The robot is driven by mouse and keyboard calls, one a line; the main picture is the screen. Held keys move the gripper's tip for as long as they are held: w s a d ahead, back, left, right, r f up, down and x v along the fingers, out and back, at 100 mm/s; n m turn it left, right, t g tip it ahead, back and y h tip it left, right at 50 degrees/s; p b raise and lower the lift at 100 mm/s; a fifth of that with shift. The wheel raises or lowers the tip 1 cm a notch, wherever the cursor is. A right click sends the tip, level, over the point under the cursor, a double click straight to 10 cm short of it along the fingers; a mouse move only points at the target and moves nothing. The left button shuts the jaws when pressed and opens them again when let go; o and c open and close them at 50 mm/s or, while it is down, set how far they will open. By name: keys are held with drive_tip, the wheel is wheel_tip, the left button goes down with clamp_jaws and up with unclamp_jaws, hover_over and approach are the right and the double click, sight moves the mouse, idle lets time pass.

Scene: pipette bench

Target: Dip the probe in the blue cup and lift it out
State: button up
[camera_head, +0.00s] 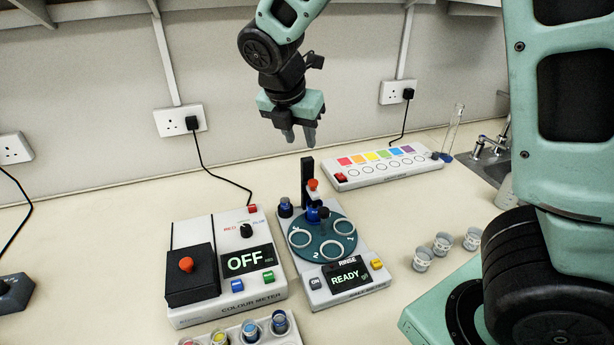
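My gripper (298,137) hangs high above the bench behind the rinse machine, fingers pointing down, with a narrow gap between them and nothing visible in it. The rinse machine (345,297) reads "READY" and carries a dark teal turntable (322,252) with pale rings. A black upright post (307,171) stands at its back, with an orange-topped piece (313,187) and blue parts below; this may be the probe, but I cannot be sure. Three small pale cups (422,260) with bluish-grey markings stand to the right. I cannot tell which cup is the blue one.
A colour meter (222,305) reading "OFF" stands left of the rinse machine. A rack (240,335) with several coloured vials is in front. A colour-strip panel (376,171), glass cylinder (454,130) and sink (492,165) are at the back right. My arm hides the right side.

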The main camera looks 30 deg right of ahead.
sight(313, 182)
drive_tip(key=p+x, duration=0.2)
drive_tip(key=x, duration=1.3)
drive_tip(key=shift+d+f, duration=0.1)
drive_tip(key=shift+f, duration=0.35)
